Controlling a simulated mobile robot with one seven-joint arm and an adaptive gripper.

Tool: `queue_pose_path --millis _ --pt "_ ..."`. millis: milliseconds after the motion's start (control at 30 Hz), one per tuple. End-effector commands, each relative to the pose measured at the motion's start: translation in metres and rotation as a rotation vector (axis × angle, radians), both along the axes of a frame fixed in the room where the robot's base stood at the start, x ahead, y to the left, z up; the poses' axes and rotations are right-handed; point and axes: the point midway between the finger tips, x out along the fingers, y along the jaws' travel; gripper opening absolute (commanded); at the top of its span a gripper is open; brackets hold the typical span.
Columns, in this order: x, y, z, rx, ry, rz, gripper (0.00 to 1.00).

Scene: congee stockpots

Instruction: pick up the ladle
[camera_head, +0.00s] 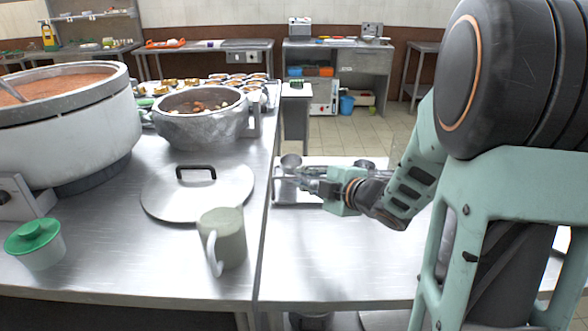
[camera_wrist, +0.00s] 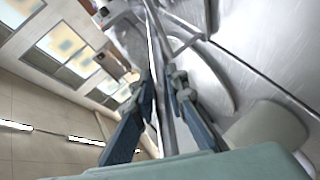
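My gripper (camera_wrist: 163,82) is low over the right-hand counter in the head view, pointing left, and it also shows there (camera_head: 322,184). In the wrist view its two dark fingers stand apart, with a narrow strip of grey metal visible between them. I cannot tell whether that strip is a ladle handle or a counter edge, and no contact is clear. Shiny metal utensils (camera_head: 290,163) lie around the fingertips in the head view; a ladle cannot be made out for certain among them. A metal handle (camera_head: 11,89) leans in the large pot at left, its lower end hidden in the food.
The left counter holds the large pot (camera_head: 95,130), a smaller pot (camera_head: 197,132), a flat lid (camera_head: 160,190) with a black handle, a grey-green mug (camera_head: 230,247) and a green-lidded cup (camera_head: 41,257). The right counter's front (camera_head: 320,265) is clear.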

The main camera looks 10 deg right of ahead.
Motion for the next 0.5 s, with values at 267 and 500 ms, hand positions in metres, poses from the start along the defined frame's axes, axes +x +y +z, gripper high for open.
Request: queue_pose_path --millis 267,500 --pt "-0.0001 -0.0002 0.0 0.0 0.0 0.0 0.0" --pt "-0.0001 -0.0002 0.0 0.0 0.0 0.0 0.0"
